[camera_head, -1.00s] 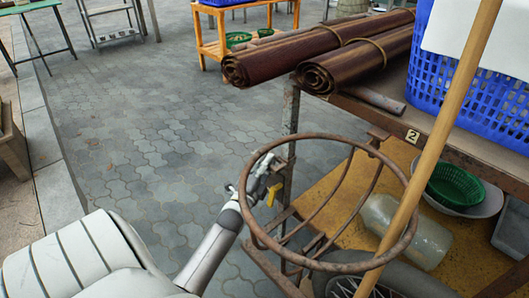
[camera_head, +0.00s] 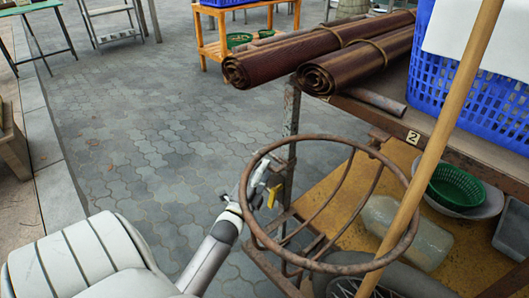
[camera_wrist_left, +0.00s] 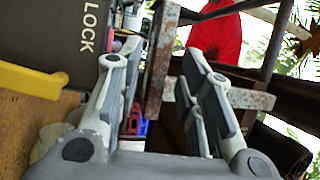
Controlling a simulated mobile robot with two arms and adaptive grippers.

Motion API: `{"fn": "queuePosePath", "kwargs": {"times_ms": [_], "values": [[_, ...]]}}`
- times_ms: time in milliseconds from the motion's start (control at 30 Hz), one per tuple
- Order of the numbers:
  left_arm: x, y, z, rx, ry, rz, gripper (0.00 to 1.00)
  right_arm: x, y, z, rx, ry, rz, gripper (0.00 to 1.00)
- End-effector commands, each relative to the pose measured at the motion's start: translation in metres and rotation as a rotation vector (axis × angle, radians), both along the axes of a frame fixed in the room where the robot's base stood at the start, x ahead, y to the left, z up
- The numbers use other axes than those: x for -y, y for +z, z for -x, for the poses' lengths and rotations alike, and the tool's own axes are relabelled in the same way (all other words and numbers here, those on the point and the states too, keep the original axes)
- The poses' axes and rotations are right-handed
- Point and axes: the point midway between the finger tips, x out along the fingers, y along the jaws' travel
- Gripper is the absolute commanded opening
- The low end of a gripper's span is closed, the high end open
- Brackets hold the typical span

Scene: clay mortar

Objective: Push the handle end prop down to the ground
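A rusty metal post (camera_head: 290,132) stands at the near left corner of the cart, beside a large rusty ring (camera_head: 410,228) at the handle end. A small yellow lever (camera_head: 274,194) sits low near this post; it also shows in the left wrist view (camera_wrist_left: 30,80), by a dark plate lettered "LOCK". I cannot tell clearly which bar is the prop. My left gripper (camera_head: 262,172) is at the ring's left side, close to the post. In the left wrist view its fingers (camera_wrist_left: 158,60) are apart, with a rusty bar (camera_wrist_left: 158,75) showing between or beyond them; contact is unclear.
The cart's top carries brown rolled mats (camera_head: 335,55) and a blue basket (camera_head: 465,85). A wooden pole (camera_head: 440,140) crosses in front. The lower shelf (camera_head: 345,195) holds a clear jar (camera_head: 405,232) and green basket (camera_head: 456,186). Paved ground (camera_head: 150,140) on the left is clear.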

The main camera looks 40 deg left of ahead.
Motion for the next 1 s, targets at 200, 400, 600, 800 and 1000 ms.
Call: {"fn": "queuePosePath", "kwargs": {"times_ms": [200, 400, 600, 800, 1000], "values": [[0.015, -0.009, 0.045, -0.004, 0.001, 0.001, 0.35, 0.000, 0.000, 0.000, -0.001, 0.001, 0.000, 0.47], [0.023, -0.014, 0.073, -0.004, 0.001, 0.001, 0.35, 0.000, 0.000, 0.000, -0.002, 0.001, 0.000, 0.47], [0.027, -0.015, 0.082, -0.002, 0.000, 0.000, 0.35, 0.000, 0.000, 0.000, -0.002, 0.001, 0.000, 0.47], [0.027, -0.015, 0.082, -0.001, 0.000, -0.001, 0.35, 0.000, 0.000, 0.000, -0.002, 0.001, 0.001, 0.47], [0.027, -0.015, 0.082, -0.001, 0.000, 0.000, 0.35, -0.001, 0.000, 0.000, -0.002, 0.001, 0.001, 0.47]]}}
